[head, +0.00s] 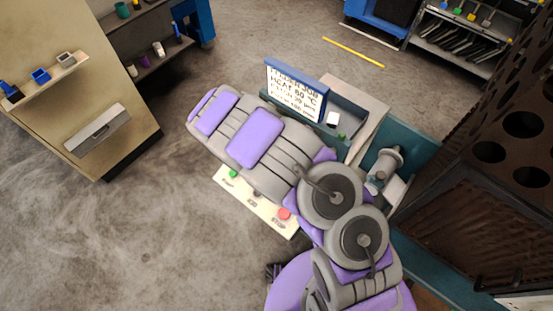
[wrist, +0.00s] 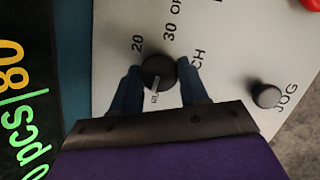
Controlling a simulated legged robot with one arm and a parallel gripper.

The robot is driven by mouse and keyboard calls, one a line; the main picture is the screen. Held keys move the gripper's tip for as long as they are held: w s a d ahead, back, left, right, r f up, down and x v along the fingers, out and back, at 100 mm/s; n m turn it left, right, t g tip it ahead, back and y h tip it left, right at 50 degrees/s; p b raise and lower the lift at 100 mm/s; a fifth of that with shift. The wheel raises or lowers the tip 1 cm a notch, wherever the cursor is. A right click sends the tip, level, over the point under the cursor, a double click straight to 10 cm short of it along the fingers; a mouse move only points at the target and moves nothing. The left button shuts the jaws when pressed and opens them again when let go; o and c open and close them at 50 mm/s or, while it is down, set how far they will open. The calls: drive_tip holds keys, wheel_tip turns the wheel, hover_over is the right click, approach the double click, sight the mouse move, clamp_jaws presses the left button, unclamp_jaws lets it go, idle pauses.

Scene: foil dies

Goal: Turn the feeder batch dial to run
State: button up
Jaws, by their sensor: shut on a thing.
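The black round batch dial (wrist: 157,68) sits on the white feeder panel (wrist: 225,50) in the wrist view. My gripper (wrist: 160,80) is shut on the dial, one blue finger on each side. The dial's pale pointer mark faces down in the picture, toward letters that look like "RU", partly covered. The numbers 20 and 30 are printed above the dial, and "CH" to its right. In the head view the panel (head: 255,210) shows beside my arm, which hides the dial and my gripper.
A dark JOG knob (wrist: 266,95) stands right of the dial. The panel also has a green button (head: 234,173) and a red button (head: 284,213). A blue-framed job sign (head: 296,90) stands behind my arm. Open floor lies left of the panel.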

idle(0.8)
drive_tip(key=o, duration=1.1)
drive_tip(key=shift+c, duration=0.2)
drive_tip(key=v, duration=1.7)
drive_tip(key=shift+r, duration=0.15)
drive_tip(key=shift+w+a, duration=0.1)
